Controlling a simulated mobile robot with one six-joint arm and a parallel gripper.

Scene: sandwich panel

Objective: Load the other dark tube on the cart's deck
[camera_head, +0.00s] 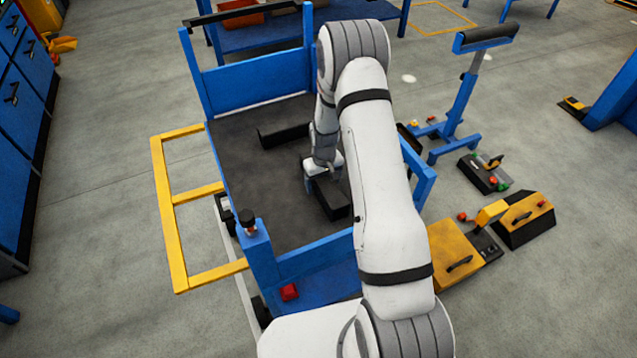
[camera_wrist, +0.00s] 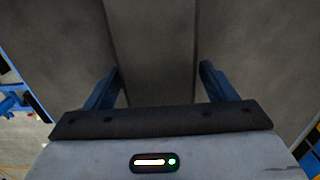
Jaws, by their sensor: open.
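One dark tube (camera_head: 283,136) lies on the cart's dark deck (camera_head: 250,190), toward the back. A second dark tube (camera_head: 335,203) lies on the deck nearer the front right, and my arm partly hides it. My gripper (camera_head: 323,180) is low over this second tube and points down. In the wrist view the tube (camera_wrist: 150,45) runs between the two blue fingers of my gripper (camera_wrist: 159,85), one finger on each side. The fingers are open and look apart from its sides.
The cart has a blue back panel (camera_head: 262,82) and a yellow side frame (camera_head: 173,212). A blue stand (camera_head: 458,110) with a dark roll on top is right of the cart. Yellow and black boxes (camera_head: 458,255) sit on the floor at the right.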

